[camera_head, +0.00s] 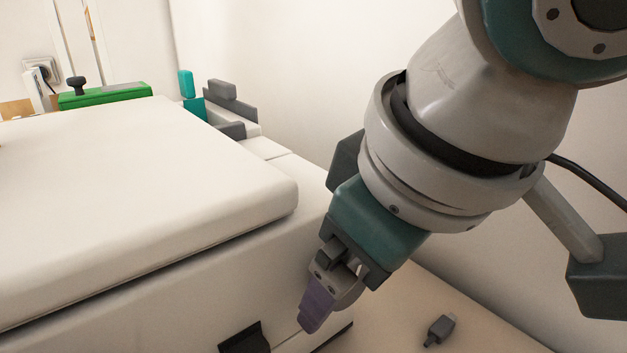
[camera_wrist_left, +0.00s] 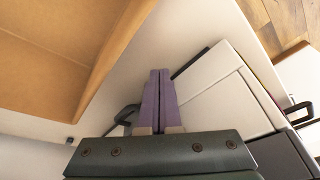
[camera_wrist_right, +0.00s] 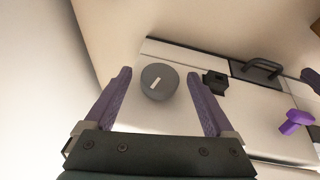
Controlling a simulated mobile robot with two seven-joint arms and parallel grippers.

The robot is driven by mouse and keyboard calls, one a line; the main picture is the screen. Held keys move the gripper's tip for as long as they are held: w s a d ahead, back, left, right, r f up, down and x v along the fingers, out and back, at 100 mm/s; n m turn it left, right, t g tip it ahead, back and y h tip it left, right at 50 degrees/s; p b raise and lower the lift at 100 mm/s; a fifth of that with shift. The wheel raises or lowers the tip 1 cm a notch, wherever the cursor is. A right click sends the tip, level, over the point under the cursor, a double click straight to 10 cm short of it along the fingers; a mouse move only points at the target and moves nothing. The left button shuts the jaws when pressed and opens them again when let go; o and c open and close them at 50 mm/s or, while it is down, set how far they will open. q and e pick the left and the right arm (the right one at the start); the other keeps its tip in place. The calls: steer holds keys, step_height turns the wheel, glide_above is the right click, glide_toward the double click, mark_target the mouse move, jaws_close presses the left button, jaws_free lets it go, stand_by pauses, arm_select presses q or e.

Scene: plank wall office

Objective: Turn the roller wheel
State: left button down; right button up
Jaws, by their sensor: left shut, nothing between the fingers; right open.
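The roller wheel (camera_wrist_right: 158,82) is a grey disc with a short white mark, on the side of a white machine (camera_head: 150,180). In the right wrist view it lies between the spread fingers of my right gripper (camera_wrist_right: 163,100), with a gap on each side. In the head view my right gripper (camera_head: 318,300) points down beside the machine's right side, and the wheel is hidden there. My left gripper (camera_wrist_left: 158,98) has its purple fingers together and empty. It is outside the head view.
A small dark block (camera_wrist_right: 215,83) sits close beside the right gripper's finger. A black handle (camera_wrist_right: 262,68) and a bright purple part (camera_wrist_right: 297,121) lie farther right. A dark plug-like piece (camera_head: 440,330) lies on the table. An orange-brown panel (camera_wrist_left: 65,45) is near the left gripper.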

steer(key=shift+c, duration=0.3)
arm_select(q)
steer(key=shift+d, duration=0.1)
arm_select(e)
steer(key=c, duration=1.3)
arm_select(q)
steer(key=shift+r+p, duration=3.75)
arm_select(e)
steer(key=shift+s+a+f+n+t+h, duration=0.1)
steer(key=shift+n+t+h, duration=0.15)
steer(key=shift+t+h, duration=0.55)
steer(key=shift+s+a+r+n+t+h, duration=0.15)
steer(key=shift+n+t+h, duration=0.15)
steer(key=shift+t+h, duration=0.45)
steer(key=shift+s+a+f+n+t+h, duration=0.2)
steer(key=shift+t+h, duration=0.35)
steer(key=shift+h, duration=0.4)
steer(key=shift+w+d, duration=0.1)
steer(key=shift+w, duration=0.05)
steer(key=o, duration=1.4)
steer(key=shift+c, duration=0.2)
